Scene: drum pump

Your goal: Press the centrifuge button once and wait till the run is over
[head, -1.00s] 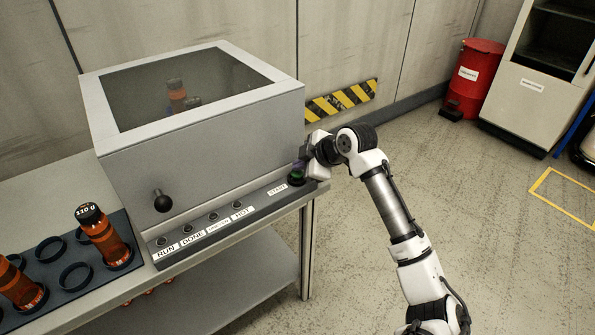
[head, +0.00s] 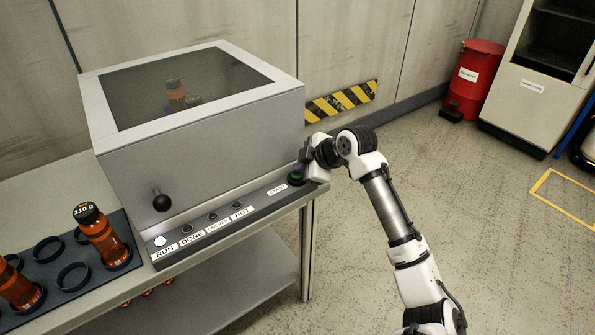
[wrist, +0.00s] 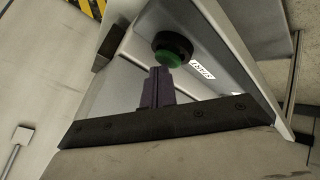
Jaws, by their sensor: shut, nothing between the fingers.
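The grey centrifuge (head: 200,145) stands on the bench with its windowed lid closed. An orange tube (head: 175,92) shows dimly through the glass. On the front panel the RUN lamp (head: 161,241) is lit white; the DONE lamp (head: 187,229) and the other lamps are dark. The green START button (head: 297,177) is at the panel's right end, and it also shows in the wrist view (wrist: 168,58) in its black collar. My gripper (head: 302,168) is shut and empty, its fingertips at the button's edge. In the wrist view its fingers (wrist: 159,80) point at the button; I cannot tell whether they touch it.
A dark rack (head: 128,263) with orange tubes and empty holes stands at the bench's left. A black ball knob (head: 162,201) sticks out from the centrifuge front. A red drum (head: 473,80) and a cabinet (head: 535,80) stand at the back right. The floor at right is open.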

